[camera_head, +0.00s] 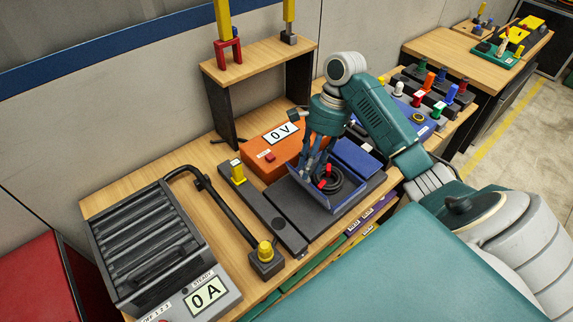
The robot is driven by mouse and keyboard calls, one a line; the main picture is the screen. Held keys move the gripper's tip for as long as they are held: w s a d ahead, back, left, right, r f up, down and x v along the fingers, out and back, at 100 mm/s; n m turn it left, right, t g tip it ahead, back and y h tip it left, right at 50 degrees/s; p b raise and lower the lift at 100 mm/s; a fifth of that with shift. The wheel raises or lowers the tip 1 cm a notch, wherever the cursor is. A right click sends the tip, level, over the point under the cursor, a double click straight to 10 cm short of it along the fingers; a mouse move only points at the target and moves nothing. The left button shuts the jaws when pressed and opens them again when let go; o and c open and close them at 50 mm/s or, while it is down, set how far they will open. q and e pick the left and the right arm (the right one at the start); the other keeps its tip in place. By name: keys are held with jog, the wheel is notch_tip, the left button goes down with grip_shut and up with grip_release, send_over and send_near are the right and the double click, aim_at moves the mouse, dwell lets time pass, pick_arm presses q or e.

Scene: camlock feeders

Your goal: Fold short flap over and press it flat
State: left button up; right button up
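A blue open box or tray (341,208) sits on a dark plate on the wooden bench. A black coiled cable with red ends (334,180) lies in it. A flat blue panel (357,157) lies behind it to the right; I cannot tell whether it is joined to the box. No short flap can be made out clearly. My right gripper (311,173) points down over the box's left part, its fingers close together beside the cable. I cannot tell whether they touch the box or hold anything. My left gripper is not in view.
An orange unit reading 0 V (268,157) stands behind the box. A black ribbed unit reading 0 A (145,250) stands at the left, with a black bar and yellow knob (265,252) between. A small wooden shelf (258,58) rises behind. Coloured connectors (430,84) stand at the right.

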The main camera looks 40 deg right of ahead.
jog(key=shift+s+d+f, duration=0.1)
jog(key=shift+s+f, duration=0.2)
jog(key=shift+c, duration=0.3)
jog(key=shift+d+r, duration=0.2)
jog(key=shift+d, duration=1.25)
jog(key=shift+o, duration=0.4)
jog(key=shift+w+d, duration=0.15)
jog(key=shift+d, duration=0.05)
jog(key=shift+w+d+f, duration=0.1)
jog(key=shift+d, duration=1.05)
jog(key=shift+w+f, duration=0.1)
jog(key=shift+w, duration=0.1)
jog(key=shift+c, duration=0.8)
jog(key=o, duration=0.9)
